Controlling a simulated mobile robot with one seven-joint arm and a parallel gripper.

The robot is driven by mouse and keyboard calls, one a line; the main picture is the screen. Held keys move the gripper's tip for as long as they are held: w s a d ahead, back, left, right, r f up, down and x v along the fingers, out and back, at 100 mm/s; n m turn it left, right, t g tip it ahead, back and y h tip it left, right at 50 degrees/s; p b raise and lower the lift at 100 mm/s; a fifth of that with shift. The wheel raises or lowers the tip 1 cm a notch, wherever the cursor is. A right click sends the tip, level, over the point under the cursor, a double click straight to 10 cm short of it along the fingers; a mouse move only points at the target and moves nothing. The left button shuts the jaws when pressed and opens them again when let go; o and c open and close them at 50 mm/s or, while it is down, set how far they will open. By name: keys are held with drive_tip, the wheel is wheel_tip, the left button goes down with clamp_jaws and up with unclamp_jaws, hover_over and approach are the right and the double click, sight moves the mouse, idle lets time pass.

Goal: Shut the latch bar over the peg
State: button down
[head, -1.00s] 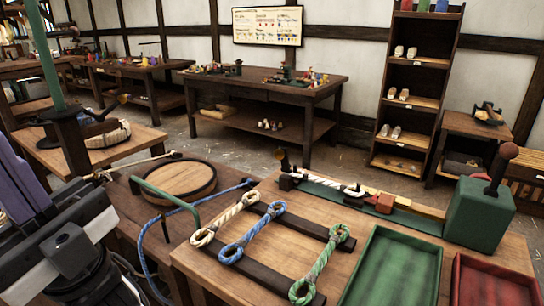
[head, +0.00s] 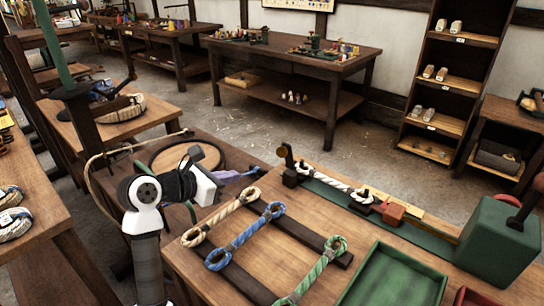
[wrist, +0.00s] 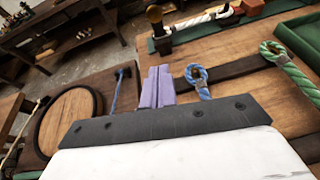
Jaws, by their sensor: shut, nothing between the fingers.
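A green strip fixture (head: 322,188) lies along the back of the work table, with a white rope (head: 335,185) stretched along it. A dark upright peg (head: 366,194) stands at the rope's right end, beside a red block (head: 390,212). I cannot tell which part is the latch bar. A brass-coloured knob (head: 285,152) stands at the left end and shows in the wrist view (wrist: 155,15). My gripper (head: 252,171) has purple fingers, shut together and empty. It is left of the fixture, apart from it; the wrist view shows the fingers (wrist: 158,72) before the blue looped rope (wrist: 197,77).
White, blue and green looped ropes (head: 330,255) lie over dark rails. A green tray (head: 395,280) and a green box (head: 495,240) are at the right. A round wooden lid (wrist: 68,130) is at the left. Bare tabletop (head: 205,265) shows at front left.

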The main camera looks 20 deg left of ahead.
drive_tip(key=r+p+x, duration=0.1)
drive_tip(key=p+x, duration=0.1)
drive_tip(key=x, duration=0.4)
drive_tip(key=r+p+x, duration=0.1)
drive_tip(key=p+x, duration=0.2)
drive_tip(key=x, duration=0.3)
drive_tip(key=shift+w+d+r, duration=0.25)
drive_tip(key=shift+w+d, duration=0.25)
drive_tip(key=shift+w, duration=0.25)
drive_tip(key=shift+r, duration=0.1)
